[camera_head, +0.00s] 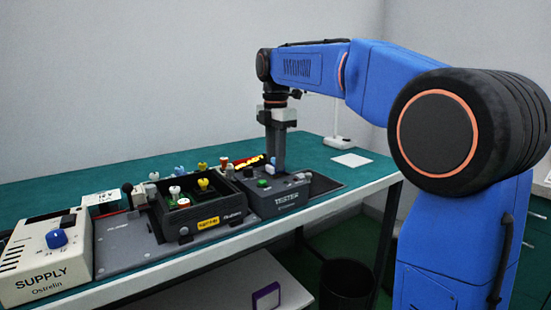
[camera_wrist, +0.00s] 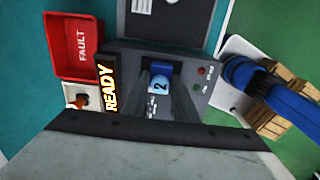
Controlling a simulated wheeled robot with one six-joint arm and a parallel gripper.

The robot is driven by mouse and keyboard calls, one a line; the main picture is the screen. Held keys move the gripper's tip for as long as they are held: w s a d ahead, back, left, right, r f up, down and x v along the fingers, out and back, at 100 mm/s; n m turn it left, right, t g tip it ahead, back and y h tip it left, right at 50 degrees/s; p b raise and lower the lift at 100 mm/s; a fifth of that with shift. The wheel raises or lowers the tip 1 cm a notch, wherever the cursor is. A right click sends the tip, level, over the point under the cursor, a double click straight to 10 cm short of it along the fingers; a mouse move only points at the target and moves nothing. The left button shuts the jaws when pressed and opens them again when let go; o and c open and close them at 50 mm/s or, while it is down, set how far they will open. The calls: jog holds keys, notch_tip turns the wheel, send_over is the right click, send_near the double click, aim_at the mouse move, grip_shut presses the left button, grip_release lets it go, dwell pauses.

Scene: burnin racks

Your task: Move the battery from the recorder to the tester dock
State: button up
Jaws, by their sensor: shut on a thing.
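The blue battery (camera_wrist: 159,72), with a pale label marked "2", is between the fingers of my gripper (camera_wrist: 162,88) in the wrist view. My gripper (camera_head: 279,168) is shut on it and points straight down over the grey tester (camera_head: 288,197) in the head view. The battery is at the tester's dock, but its lower end is hidden, so I cannot tell how deep it sits. The tester's display (camera_wrist: 111,88) reads "READY" in lit yellow letters. The recorder cannot be clearly identified in these views.
A red bin marked "FAULT" (camera_wrist: 74,66) stands beside the tester. A dark open box (camera_head: 208,222) with several coloured knobs is left of the tester. The supply unit (camera_head: 45,275) is at the far left.

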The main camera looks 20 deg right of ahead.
jog(key=shift+f, duration=0.5)
dwell(1.1)
jog(key=o, duration=1.2)
jog(key=shift+c, duration=0.2)
jog(key=shift+r, duration=0.1)
jog(key=shift+r, duration=2.4)
jog(key=shift+r, duration=0.1)
jog(key=shift+r, duration=1.9)
